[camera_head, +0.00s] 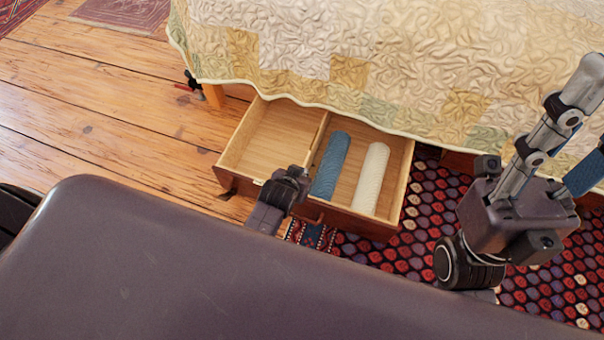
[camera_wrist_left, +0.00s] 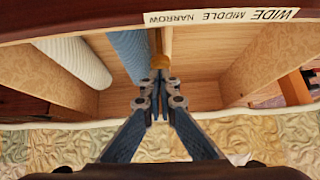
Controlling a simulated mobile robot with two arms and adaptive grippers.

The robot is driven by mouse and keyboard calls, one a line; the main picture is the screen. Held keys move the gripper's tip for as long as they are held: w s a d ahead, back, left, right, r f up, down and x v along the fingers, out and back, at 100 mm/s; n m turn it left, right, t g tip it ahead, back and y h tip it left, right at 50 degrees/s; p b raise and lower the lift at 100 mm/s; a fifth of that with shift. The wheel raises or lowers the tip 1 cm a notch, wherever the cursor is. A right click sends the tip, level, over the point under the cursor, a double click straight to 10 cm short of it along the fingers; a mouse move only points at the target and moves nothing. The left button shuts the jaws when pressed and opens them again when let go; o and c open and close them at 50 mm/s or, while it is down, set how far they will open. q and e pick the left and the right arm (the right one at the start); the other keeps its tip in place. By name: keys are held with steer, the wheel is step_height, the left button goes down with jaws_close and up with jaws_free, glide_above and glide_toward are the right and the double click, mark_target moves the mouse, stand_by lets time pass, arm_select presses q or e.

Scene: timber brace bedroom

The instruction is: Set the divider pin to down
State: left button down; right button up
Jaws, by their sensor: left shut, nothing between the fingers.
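An open wooden drawer (camera_head: 405,178) sticks out from under the bed. A thin divider (camera_head: 316,145) splits it; it also shows in the left wrist view (camera_wrist_left: 167,40). In that view a yellowish-brown pin (camera_wrist_left: 158,63) shows at the divider, partly hidden by my fingers; whether it is up or down I cannot tell. My left gripper (camera_head: 298,173) is at the drawer's front edge, near the divider. Its shut, empty fingertips (camera_wrist_left: 160,82) overlap the pin; contact is unclear. My right gripper (camera_head: 545,165) is at the right, partly cut off.
A blue roll (camera_head: 331,166) and a white roll (camera_head: 371,178) lie right of the divider; the left compartment is empty. A label (camera_wrist_left: 222,16) on the drawer front reads WIDE, MIDDLE, NARROW. A quilt (camera_head: 370,60) hangs over the drawer's back. A patterned rug (camera_head: 425,215) lies at right.

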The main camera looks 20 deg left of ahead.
arm_select(q)
steer(key=shift+f, duration=0.1)
stand_by(0.3)
step_height(320, 180, down, 3)
steer(key=shift+r, duration=0.1)
steer(key=shift+s, duration=0.1)
stand_by(0.3)
